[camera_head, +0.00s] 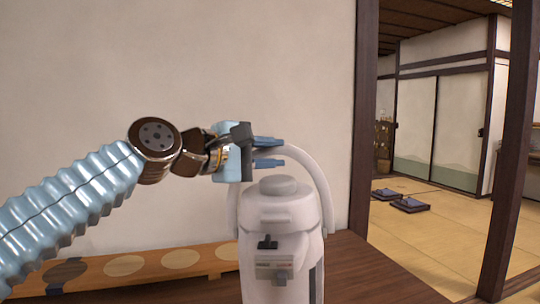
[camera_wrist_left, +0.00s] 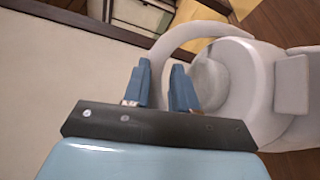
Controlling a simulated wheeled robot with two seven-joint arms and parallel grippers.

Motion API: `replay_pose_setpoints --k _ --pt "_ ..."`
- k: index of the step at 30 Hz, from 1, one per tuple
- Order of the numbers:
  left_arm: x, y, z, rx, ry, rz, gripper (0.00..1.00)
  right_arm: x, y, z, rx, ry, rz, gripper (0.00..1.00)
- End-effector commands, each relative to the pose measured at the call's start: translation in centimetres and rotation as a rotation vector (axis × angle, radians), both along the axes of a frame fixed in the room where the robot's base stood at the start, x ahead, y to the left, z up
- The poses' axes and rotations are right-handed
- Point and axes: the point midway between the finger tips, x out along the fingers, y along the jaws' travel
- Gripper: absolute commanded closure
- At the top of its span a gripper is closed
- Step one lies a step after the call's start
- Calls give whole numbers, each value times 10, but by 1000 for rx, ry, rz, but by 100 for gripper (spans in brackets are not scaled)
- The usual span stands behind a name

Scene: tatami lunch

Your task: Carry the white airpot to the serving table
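The white airpot (camera_head: 281,230) stands upright in the lower middle of the head view, with its arched carry handle (camera_head: 312,172) raised. Its base is cut off by the frame. In the left wrist view the airpot (camera_wrist_left: 250,80) fills the right side. My left gripper (camera_head: 268,152) reaches in from the left at the top of the handle. In the left wrist view its two blue fingers (camera_wrist_left: 161,68) are close together with the handle between them, so it looks shut on it. My right gripper is out of view. The serving table cannot be made out.
A low wooden bench (camera_head: 150,267) with round pale pads runs along the wall at left. Dark wooden floor (camera_head: 365,275) lies right of the airpot. Dark posts (camera_head: 363,120) frame an opening to a tatami room (camera_head: 440,235) with dark floor cushions (camera_head: 410,205).

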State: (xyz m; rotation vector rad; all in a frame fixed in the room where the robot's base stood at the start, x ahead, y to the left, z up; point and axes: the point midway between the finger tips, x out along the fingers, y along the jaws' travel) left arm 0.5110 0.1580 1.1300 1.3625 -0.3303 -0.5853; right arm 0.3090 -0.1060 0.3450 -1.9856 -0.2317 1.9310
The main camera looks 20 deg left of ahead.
Motion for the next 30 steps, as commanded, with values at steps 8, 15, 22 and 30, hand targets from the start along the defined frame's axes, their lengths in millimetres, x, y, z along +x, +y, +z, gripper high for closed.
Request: replay_pose_setpoints --k 8,15,22,30 --pt "0 0 0 1 1 0 54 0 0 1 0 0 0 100" --pt "-3 3 -6 8 13 -2 54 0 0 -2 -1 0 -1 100" --pt "-40 29 1 4 5 2 54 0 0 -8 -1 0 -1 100" --pt "-91 64 11 1 2 2 54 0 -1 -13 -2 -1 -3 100"
